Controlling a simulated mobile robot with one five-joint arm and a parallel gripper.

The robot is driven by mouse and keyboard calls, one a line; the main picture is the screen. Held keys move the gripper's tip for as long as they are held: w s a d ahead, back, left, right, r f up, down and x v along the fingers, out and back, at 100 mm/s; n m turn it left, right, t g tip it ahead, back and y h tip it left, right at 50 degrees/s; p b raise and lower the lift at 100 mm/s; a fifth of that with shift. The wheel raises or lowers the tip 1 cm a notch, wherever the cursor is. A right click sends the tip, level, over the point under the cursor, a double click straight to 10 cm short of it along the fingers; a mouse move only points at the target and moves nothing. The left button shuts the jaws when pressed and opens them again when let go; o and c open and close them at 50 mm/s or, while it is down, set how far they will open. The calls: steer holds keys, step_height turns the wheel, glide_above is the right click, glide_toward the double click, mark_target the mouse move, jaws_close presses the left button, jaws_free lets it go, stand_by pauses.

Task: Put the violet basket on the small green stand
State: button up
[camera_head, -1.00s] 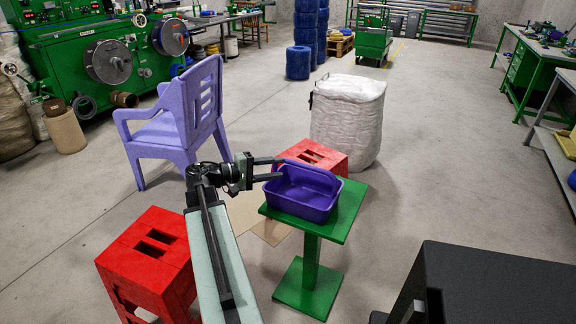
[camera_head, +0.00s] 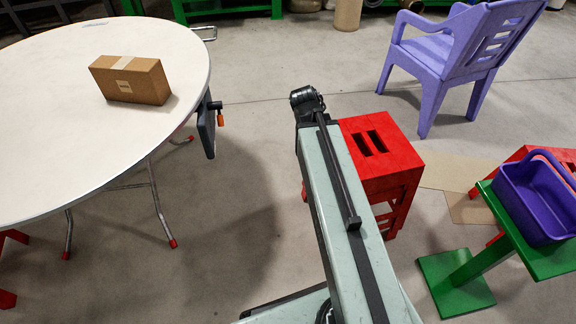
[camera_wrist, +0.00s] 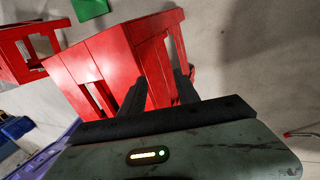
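The violet basket (camera_head: 538,200) sits upright on the top of the small green stand (camera_head: 553,262) at the right of the head view, with nothing holding it. The stand's green base (camera_head: 455,285) rests on the floor. My gripper (camera_wrist: 158,85) shows in the wrist view with its two dark fingers apart and nothing between them. It points toward a red stool and is well away from the basket. In the head view my arm's far end is left of that stool, and the fingers cannot be made out there.
The red stool (camera_head: 378,160) stands just right of my arm. A round white table (camera_head: 60,120) with a cardboard box (camera_head: 130,80) is at left. A violet chair (camera_head: 450,55) stands at the upper right. Another red stool (camera_head: 535,155) is behind the stand. Floor between table and arm is clear.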

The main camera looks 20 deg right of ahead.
steer(key=w+a+f+n+y, duration=0.1)
steer(key=a+y, duration=0.2)
steer(key=a, duration=1.4)
steer(key=shift+a+n+t, duration=0.25)
steer(key=shift+n+t, duration=0.05)
steer(key=shift+n, duration=0.1)
